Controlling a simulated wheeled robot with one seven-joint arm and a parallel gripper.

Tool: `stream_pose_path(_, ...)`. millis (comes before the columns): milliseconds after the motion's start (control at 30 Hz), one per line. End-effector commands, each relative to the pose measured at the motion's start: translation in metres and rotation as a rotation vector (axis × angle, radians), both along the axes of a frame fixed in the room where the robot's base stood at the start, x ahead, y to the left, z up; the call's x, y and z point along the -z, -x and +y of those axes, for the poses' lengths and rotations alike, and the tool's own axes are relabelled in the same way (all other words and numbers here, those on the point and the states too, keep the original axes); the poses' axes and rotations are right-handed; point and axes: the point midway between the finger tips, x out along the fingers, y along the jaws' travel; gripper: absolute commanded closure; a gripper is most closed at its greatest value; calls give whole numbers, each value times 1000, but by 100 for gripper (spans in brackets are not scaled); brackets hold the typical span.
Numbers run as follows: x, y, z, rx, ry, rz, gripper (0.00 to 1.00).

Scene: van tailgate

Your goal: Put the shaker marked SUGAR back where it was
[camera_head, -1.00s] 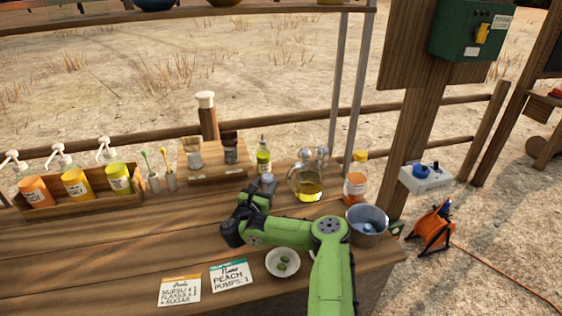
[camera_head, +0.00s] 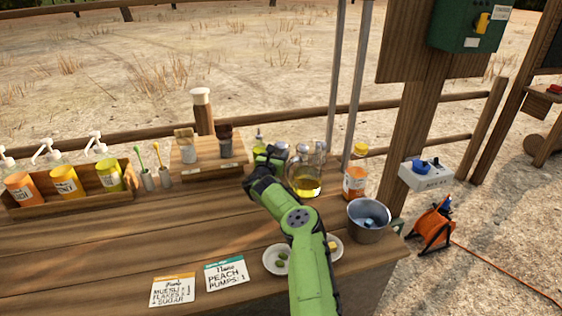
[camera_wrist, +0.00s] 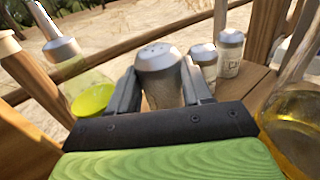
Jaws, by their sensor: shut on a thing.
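My gripper (camera_wrist: 160,95) is shut on a shaker (camera_wrist: 158,62) with a domed, pierced metal cap, held between the two fingers in the wrist view. Its label is hidden, so I cannot read SUGAR on it. In the head view my gripper (camera_head: 268,168) is at the back of the counter, between the wooden rack and the glass jug, and mostly hides the shaker. Two more metal-capped shakers, one smaller (camera_wrist: 203,62) and one with a label (camera_wrist: 230,52), stand just beyond the held one, to its right. I cannot tell whether the held shaker touches the counter.
A glass jug of yellow oil (camera_head: 307,186) stands close on the right, with an orange bottle (camera_head: 355,180) beyond it. A bottle of yellow-green liquid (camera_wrist: 88,88) is close on the left. The wooden rack (camera_head: 208,172) is further left.

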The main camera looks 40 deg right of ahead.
Motion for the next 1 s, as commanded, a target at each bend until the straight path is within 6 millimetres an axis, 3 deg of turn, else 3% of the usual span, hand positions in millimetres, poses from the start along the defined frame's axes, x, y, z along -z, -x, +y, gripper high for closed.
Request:
stream_pose_path(367, 1, -9, -20, 2, 2, -1, 89)
stream_pose_path(533, 34, -10, -20, -1, 1, 2, 89)
stream_pose_path(867, 37, -9, -20, 0, 0, 1, 89)
stream_pose_path(900, 39, -9, -20, -1, 0, 1, 49)
stream_pose_path(967, 38, -9, -20, -1, 0, 1, 40)
stream_pose_path(1000, 38, -9, -20, -1, 0, 1, 40)
